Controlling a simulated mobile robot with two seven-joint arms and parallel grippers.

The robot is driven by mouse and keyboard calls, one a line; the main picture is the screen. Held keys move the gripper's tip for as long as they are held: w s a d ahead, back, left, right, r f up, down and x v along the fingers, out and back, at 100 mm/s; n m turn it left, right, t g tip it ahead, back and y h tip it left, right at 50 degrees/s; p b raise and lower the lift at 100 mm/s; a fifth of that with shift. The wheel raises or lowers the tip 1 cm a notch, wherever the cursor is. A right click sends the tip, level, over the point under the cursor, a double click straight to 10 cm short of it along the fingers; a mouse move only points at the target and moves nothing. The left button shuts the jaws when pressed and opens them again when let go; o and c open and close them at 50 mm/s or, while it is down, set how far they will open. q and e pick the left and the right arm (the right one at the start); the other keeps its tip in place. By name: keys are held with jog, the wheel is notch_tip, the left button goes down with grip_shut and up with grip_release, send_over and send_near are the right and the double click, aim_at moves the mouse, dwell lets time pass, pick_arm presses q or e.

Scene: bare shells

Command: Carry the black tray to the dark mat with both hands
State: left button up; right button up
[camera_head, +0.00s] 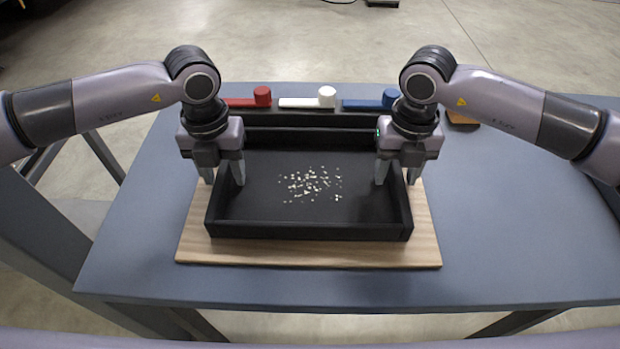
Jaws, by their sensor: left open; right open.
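The black tray (310,232) is a shallow rectangular box with small pale bits (310,184) scattered on its floor. It rests on a light wooden board (310,254) on the grey table. My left gripper (223,176) is open at the tray's left wall, one finger outside and one inside. My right gripper (397,176) is open at the right wall, one finger inside and one outside. Neither is closed on the wall. I cannot make out a separate dark mat; the area behind the tray is partly hidden by my grippers.
Behind the tray lie a red bar (246,101), a white bar (308,101) and a blue bar (370,103), each with a knob. A small orange-brown object (462,118) sits partly behind my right arm. The grey table (520,220) is clear on the right.

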pick_arm(q)
grip_shut()
pick_arm(e)
grip_shut()
pick_arm(q)
jog(key=shift+r, duration=0.15)
pick_arm(e)
jog(key=shift+r, duration=0.15)
dwell(0.8)
